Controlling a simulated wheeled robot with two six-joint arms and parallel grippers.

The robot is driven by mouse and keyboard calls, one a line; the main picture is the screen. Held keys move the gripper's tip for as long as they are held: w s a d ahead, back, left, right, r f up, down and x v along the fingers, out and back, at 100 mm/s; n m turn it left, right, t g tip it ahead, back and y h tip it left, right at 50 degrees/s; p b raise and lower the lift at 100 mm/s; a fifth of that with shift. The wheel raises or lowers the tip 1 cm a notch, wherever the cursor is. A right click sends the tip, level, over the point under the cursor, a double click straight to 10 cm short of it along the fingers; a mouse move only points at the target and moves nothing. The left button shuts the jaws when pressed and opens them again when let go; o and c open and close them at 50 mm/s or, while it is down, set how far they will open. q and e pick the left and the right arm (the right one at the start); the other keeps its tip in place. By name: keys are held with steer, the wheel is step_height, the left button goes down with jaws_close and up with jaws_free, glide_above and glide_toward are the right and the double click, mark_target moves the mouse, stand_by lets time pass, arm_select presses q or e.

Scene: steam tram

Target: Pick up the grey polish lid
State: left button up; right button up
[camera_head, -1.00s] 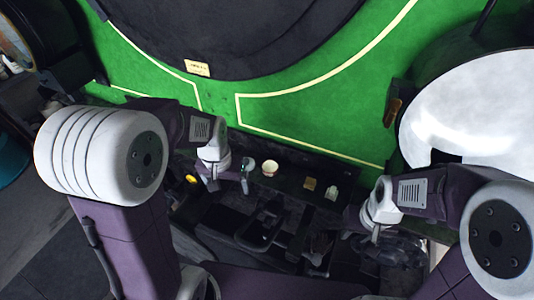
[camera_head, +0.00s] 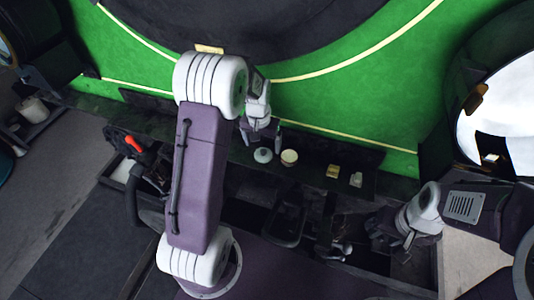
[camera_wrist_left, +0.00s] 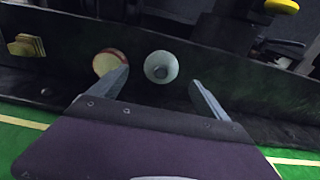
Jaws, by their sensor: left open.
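My left gripper (camera_head: 262,138) is open and empty just beyond the lid in the head view. In the left wrist view its two fingers (camera_wrist_left: 158,76) stand apart, with the lid between and just ahead of their tips. A cream round tin with a red rim (camera_wrist_left: 108,63) sits close beside the lid, partly behind one finger. My right gripper (camera_head: 408,242) is at the lower right, its jaws unclear.
The dark shelf (camera_head: 315,158) also holds a small yellowish block (camera_head: 333,171) and a small whitish item (camera_head: 356,180), right of the cream tin (camera_head: 289,157). Green panelling (camera_head: 400,95) rises behind. A red-handled lever (camera_head: 132,143) stands at the left.

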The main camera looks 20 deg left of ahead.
mark_target(264, 152)
arm_select(q)
steer(key=f, duration=0.5)
steer(key=shift+w+a+p, duration=0.1)
steer(key=shift+w+p, duration=0.25)
steer(key=shift+w, duration=0.05)
steer(key=shift+w+f, duration=0.1)
steer(key=c, duration=1.4)
steer(key=shift+o, duration=0.2)
steer(key=shift+r, duration=0.2)
